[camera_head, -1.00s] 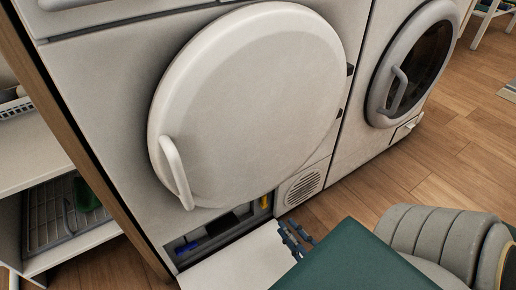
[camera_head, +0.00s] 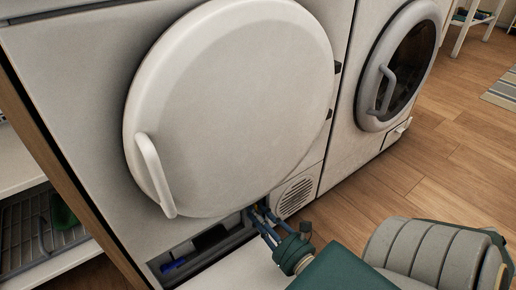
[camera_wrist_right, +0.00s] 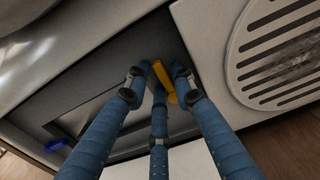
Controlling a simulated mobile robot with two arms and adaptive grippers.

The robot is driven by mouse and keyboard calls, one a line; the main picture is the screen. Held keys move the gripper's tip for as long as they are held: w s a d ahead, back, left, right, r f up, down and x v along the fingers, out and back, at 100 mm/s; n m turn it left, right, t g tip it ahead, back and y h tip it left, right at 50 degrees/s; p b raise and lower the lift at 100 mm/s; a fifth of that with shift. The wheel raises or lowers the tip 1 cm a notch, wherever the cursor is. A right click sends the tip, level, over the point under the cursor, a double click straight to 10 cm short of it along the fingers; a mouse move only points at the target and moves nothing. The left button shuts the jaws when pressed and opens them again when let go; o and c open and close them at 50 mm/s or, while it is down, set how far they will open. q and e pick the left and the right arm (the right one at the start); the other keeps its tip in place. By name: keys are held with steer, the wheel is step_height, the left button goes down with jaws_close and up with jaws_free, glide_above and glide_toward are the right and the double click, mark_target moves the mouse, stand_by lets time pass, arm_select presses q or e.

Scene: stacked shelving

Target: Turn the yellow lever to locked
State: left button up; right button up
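The yellow lever (camera_wrist_right: 162,76) shows in the right wrist view, inside a dark low compartment (camera_wrist_right: 92,112) beside a round slotted vent. In the head view my right gripper (camera_head: 258,211) reaches into this compartment (camera_head: 208,257) under the large round white door, and it hides the lever. In the right wrist view my right gripper (camera_wrist_right: 160,76) has its blue fingers spread around the lever, with fingertips on both sides of it. The fingers are apart; whether any touches the lever I cannot tell. My left gripper is not in view.
A large round white door (camera_head: 235,105) with a handle hangs above the compartment. A pale open flap (camera_head: 235,272) lies below it. A blue item (camera_head: 173,265) is at the compartment's left end. A second machine with a glass door (camera_head: 398,70) stands right; a shelf (camera_head: 40,265) stands left.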

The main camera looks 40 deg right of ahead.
jaws_close()
